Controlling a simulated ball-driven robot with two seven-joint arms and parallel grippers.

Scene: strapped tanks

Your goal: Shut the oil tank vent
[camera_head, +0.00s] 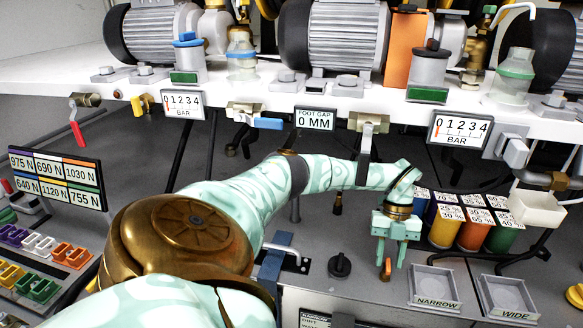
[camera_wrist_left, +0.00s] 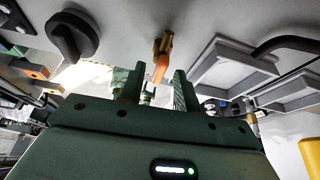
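A small brass valve with an orange lever (camera_head: 386,269) is on the grey panel face, right of centre; no readable label marks it as the oil tank vent. My left gripper (camera_head: 391,260) is right at it, pointing down. In the left wrist view the gripper (camera_wrist_left: 158,78) has its two fingers apart, with the orange lever (camera_wrist_left: 160,68) between them and gaps on both sides. The valve's brass body (camera_wrist_left: 163,44) lies just beyond the fingertips. Whether a finger touches the lever cannot be told. My right gripper is not in view.
A black knob (camera_head: 339,265) is left of the valve. The NARROW tray (camera_head: 436,302) and WIDE tray (camera_head: 507,317) are to its right. Colored labelled blocks (camera_head: 474,236) stand behind the trays. Another brass-orange fitting (camera_head: 575,295) is at the far right. Pumps and gauges line the white shelf (camera_head: 60,72).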

